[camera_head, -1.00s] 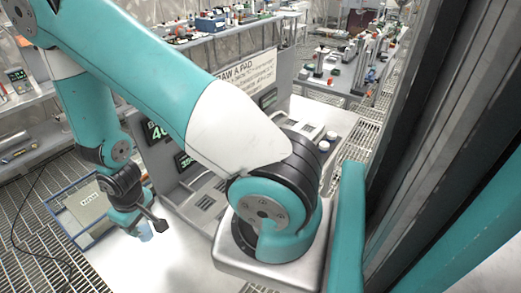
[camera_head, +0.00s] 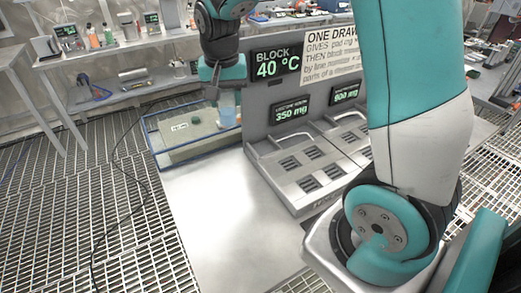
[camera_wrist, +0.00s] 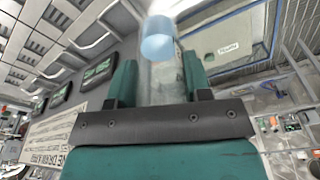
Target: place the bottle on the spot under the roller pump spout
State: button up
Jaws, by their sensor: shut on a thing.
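My gripper (camera_head: 223,88) is near the top middle of the head view, pointing down above the glass-walled tank. It is shut on the bottle (camera_head: 227,112), a small clear vessel with a light blue part. In the wrist view the bottle (camera_wrist: 157,46) sits between the two teal fingers (camera_wrist: 158,80), its blue end beyond them and its clear body nearer the palm. I cannot make out the roller pump, its spout or the spot in these frames.
The clear tank (camera_head: 155,145) holds a labelled green-grey block. Beside it stand a grey panel reading 40 °C (camera_head: 255,115) and a metal unit with slotted trays (camera_head: 290,190). The white bench top (camera_head: 215,215) in front is bare. A back shelf (camera_head: 130,45) carries bottles and devices.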

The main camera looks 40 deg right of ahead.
notch_tip(320, 180, down, 20)
jog(key=shift+r+p, duration=0.2)
jog(key=shift+p, duration=0.2)
jog(key=shift+f, duration=0.2)
jog(key=o, duration=1)
jog(key=shift+c, duration=0.2)
